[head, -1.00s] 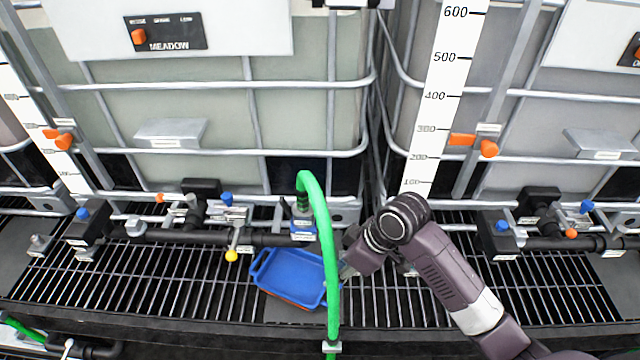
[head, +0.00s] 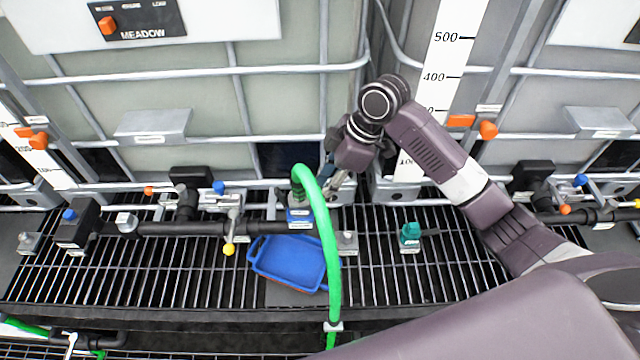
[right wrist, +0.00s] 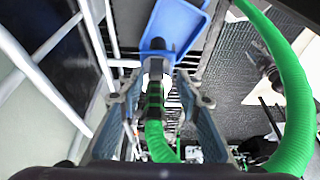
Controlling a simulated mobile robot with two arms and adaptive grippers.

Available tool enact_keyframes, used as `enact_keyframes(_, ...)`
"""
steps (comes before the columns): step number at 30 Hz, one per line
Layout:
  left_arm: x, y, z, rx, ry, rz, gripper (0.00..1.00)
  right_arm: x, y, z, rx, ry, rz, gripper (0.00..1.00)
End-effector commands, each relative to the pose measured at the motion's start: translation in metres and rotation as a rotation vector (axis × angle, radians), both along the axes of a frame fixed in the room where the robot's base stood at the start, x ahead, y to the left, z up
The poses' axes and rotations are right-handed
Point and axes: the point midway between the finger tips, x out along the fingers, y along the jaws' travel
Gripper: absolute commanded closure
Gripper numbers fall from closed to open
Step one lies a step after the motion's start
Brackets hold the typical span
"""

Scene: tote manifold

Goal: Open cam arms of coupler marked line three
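A coupler (head: 300,215) with a blue body and a pale label sits at the end of the black pipe in the head view; its label is too small to read. A green hose (head: 327,235) arches out of its top. My right gripper (head: 334,182) is just right of and above the coupler, partly behind the hose. In the right wrist view the right gripper (right wrist: 157,88) has its fingers apart, with the ribbed hose end (right wrist: 154,100) and dark coupler top between them. Contact and the cam arms cannot be made out. My left gripper is not in view.
A blue tray (head: 262,278) lies on the black grating below the coupler. A yellow-tipped valve handle (head: 229,249) stands left of it. A teal fitting (head: 410,235) and a small grey fitting (head: 347,242) stand to the right. Caged tanks (head: 200,110) rise behind.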

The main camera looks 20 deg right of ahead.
Motion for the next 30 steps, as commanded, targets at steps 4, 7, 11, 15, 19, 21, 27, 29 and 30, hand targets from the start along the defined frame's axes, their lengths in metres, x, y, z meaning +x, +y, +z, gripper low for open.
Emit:
enact_keyframes(4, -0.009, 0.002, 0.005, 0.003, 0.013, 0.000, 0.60, 0.001, 0.005, -0.012, 0.000, 0.001, -0.002, 0.68)
enact_keyframes(7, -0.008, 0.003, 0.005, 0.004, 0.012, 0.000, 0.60, 0.002, 0.006, -0.016, 0.001, -0.001, -0.001, 0.68)
enact_keyframes(11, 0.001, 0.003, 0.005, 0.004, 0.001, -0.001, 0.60, 0.002, 0.006, -0.017, 0.001, -0.001, -0.001, 0.68)
enact_keyframes(15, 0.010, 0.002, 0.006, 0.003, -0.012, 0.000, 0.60, 0.002, 0.006, -0.016, 0.000, -0.001, -0.001, 0.74)
enact_keyframes(19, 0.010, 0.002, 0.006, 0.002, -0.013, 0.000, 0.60, 0.002, 0.006, -0.016, 0.000, -0.001, -0.001, 0.88)
enact_keyframes(21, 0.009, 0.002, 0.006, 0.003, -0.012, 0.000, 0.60, 0.002, 0.006, -0.016, 0.000, -0.001, -0.002, 0.96)
enact_keyframes(27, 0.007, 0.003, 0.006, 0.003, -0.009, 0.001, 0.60, 0.002, 0.006, -0.016, 0.000, -0.001, -0.002, 1.00)
enact_keyframes(29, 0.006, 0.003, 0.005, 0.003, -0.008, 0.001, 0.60, 0.002, 0.006, -0.017, 0.003, -0.002, -0.003, 1.00)
enact_keyframes(30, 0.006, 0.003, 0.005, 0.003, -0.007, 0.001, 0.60, 0.002, 0.005, -0.017, 0.006, -0.003, -0.003, 1.00)
